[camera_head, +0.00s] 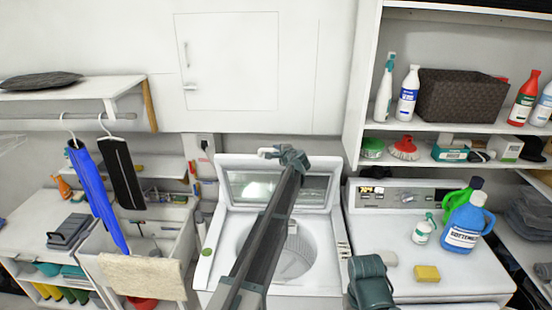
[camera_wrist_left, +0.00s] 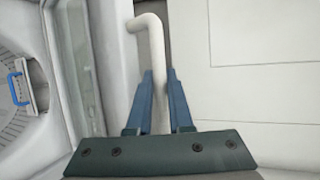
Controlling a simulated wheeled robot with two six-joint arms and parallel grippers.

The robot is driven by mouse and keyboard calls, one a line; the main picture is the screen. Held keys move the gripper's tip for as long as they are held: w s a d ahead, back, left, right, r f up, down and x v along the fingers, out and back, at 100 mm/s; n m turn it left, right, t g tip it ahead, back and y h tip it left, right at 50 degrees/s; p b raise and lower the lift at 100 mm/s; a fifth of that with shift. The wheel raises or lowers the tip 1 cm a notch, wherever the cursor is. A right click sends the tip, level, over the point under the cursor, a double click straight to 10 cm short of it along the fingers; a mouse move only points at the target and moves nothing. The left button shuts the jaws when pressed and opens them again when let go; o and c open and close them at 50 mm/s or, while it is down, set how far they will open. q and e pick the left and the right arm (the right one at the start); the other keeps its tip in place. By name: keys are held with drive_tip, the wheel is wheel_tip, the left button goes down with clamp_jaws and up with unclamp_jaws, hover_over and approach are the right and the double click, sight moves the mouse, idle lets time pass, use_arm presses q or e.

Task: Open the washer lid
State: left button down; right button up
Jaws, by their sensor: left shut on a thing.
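The washer (camera_head: 222,262) stands in the middle with its drum exposed. Its lid (camera_head: 235,161), a white frame with a glass pane, stands raised, close to upright, behind the opening. My left arm reaches over the drum, and my left gripper (camera_head: 284,154) is at the lid's top edge. In the left wrist view my left gripper (camera_wrist_left: 160,82) is shut on a white bent handle (camera_wrist_left: 156,48) beside the lid (camera_wrist_left: 112,50). The drum (camera_wrist_left: 15,110) shows at the left there. A dark teal part of my right arm shows at the lower right; its fingers do not show.
A dryer (camera_head: 400,262) to the right holds a blue detergent jug (camera_head: 466,225), a green one, a spray bottle (camera_head: 424,230) and a yellow sponge (camera_head: 427,273). A sink (camera_head: 150,238) with a towel (camera_head: 142,277) is at the left. The wall cabinet (camera_head: 240,60) hangs above the lid.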

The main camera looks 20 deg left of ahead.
use_arm(q)
drive_tip(key=shift+w+a+r, duration=0.15)
drive_tip(key=shift+w, duration=0.25)
drive_tip(key=shift+w+a+r, duration=0.1)
drive_tip(key=shift+w, duration=0.3)
drive_tip(key=c, duration=1.1)
unclamp_jaws()
